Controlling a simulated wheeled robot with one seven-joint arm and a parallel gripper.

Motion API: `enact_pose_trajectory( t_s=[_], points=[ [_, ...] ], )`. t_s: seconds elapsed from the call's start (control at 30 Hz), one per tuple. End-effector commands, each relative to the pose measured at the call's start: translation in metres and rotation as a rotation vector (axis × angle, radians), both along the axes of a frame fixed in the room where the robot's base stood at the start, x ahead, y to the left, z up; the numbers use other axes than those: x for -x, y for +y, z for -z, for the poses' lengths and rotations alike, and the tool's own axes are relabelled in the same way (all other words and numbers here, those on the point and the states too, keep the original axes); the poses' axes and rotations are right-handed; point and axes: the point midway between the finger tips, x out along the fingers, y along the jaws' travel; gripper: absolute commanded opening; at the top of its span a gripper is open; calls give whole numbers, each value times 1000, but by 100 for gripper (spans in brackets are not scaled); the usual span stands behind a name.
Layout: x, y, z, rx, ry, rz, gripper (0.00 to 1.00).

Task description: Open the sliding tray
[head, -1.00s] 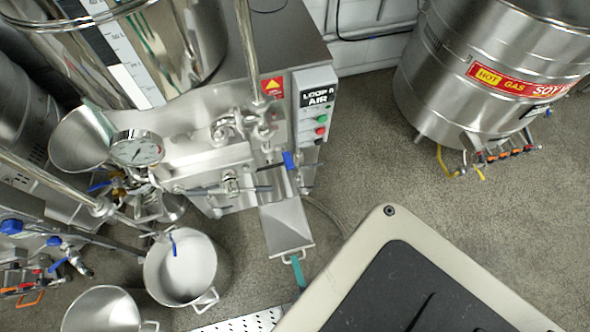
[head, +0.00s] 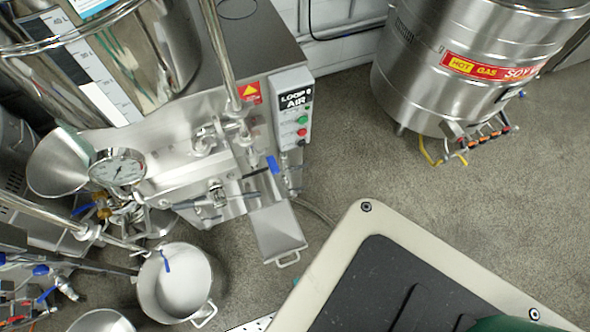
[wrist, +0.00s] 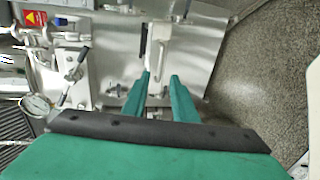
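The sliding tray (head: 276,232) is a flat silver metal tray. It sticks out from the lower front of the mill over the floor in the head view, with a small loop handle (head: 289,260) at its front end. My gripper (wrist: 159,75) has two teal fingers, seen in the wrist view. They are apart, with nothing visibly held between them, and point at the metal front of the machine. A pale upright bar lies beyond the fingertips; I cannot tell whether it is the tray's handle. The fingers do not show near the tray in the head view.
A steel pot (head: 178,283) stands left of the tray. The control box (head: 292,110) and a blue-handled valve (head: 273,164) are above it. A large steel kettle (head: 455,75) stands at the back right. Grey floor lies open between kettle and mill.

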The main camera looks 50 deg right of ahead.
Motion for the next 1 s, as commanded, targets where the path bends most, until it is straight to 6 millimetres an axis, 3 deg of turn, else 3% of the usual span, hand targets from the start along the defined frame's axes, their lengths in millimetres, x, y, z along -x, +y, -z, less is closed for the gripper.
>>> enact_pose_trajectory(
  t_s=[0.27,0.87,1.0],
  points=[
    [20,13,-5,0,0,1,26],
    [21,13,-5,0,-1,2,26],
    [18,13,-14,-31,-22,-6,26]
  ],
)
